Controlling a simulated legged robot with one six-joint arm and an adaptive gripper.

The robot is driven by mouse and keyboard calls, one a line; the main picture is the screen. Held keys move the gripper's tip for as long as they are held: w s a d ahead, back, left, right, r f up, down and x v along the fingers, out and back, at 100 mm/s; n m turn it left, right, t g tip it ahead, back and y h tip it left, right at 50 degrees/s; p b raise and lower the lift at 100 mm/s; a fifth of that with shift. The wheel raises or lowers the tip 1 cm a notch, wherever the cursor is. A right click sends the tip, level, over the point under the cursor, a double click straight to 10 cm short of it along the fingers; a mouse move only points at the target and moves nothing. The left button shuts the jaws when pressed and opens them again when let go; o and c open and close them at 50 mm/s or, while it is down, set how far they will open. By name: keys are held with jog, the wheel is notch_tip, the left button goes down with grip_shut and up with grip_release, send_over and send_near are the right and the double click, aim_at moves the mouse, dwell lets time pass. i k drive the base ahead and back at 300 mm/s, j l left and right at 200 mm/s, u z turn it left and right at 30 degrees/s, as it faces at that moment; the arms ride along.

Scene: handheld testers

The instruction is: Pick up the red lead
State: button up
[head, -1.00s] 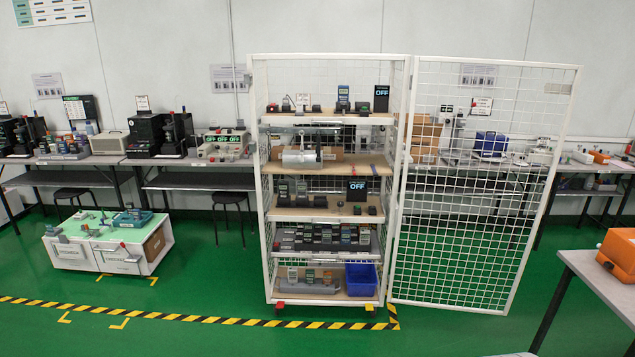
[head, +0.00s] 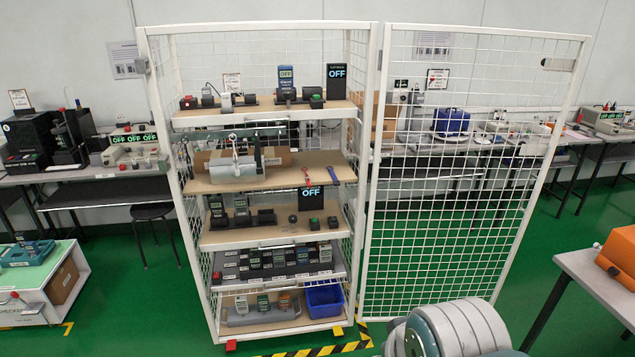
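A small thin red item (head: 306,175), which looks like the red lead, lies near the front right of the second shelf from the top (head: 258,185) in the open cage cabinet. It is too small to make out its ends. A similar blue item (head: 333,170) lies just right of it. A rounded grey and teal part of my own arm shows at the bottom edge, well below and right of the shelf. My gripper is not in view.
The white mesh cabinet (head: 158,140) has its mesh door (head: 470,180) swung open to the right. A table with an orange case (head: 617,256) stands at the lower right. Green floor lies clear before the door.

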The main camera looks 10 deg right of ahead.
aim_at(307, 179)
jog(key=i, duration=1.7)
